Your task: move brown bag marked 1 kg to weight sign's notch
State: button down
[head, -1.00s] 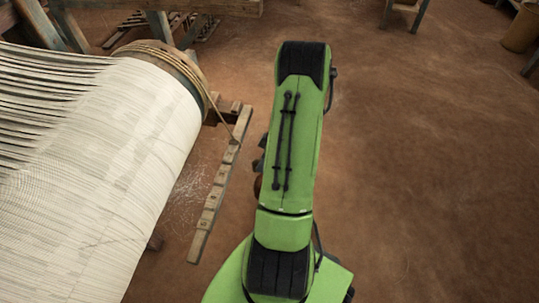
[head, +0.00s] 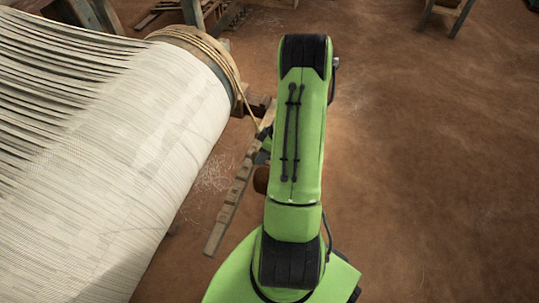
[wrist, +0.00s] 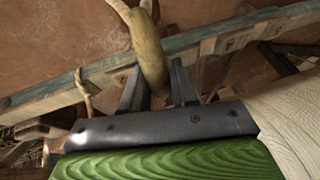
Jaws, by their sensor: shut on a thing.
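In the wrist view, the two dark fingers of my gripper (wrist: 157,92) are shut on a tan-brown, elongated thing that I take for the brown bag (wrist: 150,48). Its 1 kg mark does not show. In the head view, my green arm hides most of the gripper, and a small brown patch of the bag (head: 261,181) shows at the arm's left edge. A wooden bar with notches (head: 229,205) slopes beside the roll, left of the arm. Its upper end lies close to the gripper. I cannot make out a weight sign.
A large roll wound with white threads (head: 150,130) fills the left side, with rope around its end. A wooden stand (head: 452,18) is at the top right. The earthen floor on the right is clear. A long timber (wrist: 60,98) crosses behind the gripper in the wrist view.

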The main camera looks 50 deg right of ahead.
jog(key=shift+w+a+p, duration=0.1)
jog(key=shift+w+a, duration=0.2)
jog(key=shift+w, duration=0.55)
jog(key=shift+w+a+p, duration=0.15)
jog(key=shift+w+a, duration=0.15)
jog(key=shift+w, duration=0.5)
jog(key=shift+w+a+p, duration=0.1)
jog(key=shift+w+a, duration=0.2)
jog(key=shift+w, duration=0.55)
jog(key=shift+w+f, duration=0.15)
jog(key=shift+f+b, duration=0.75)
jog(key=shift+b, duration=0.15)
jog(key=shift+f+b, duration=0.25)
jog(key=shift+b, duration=0.1)
jog(key=c, duration=0.8)
grip_release()
jog(key=shift+a, duration=0.1)
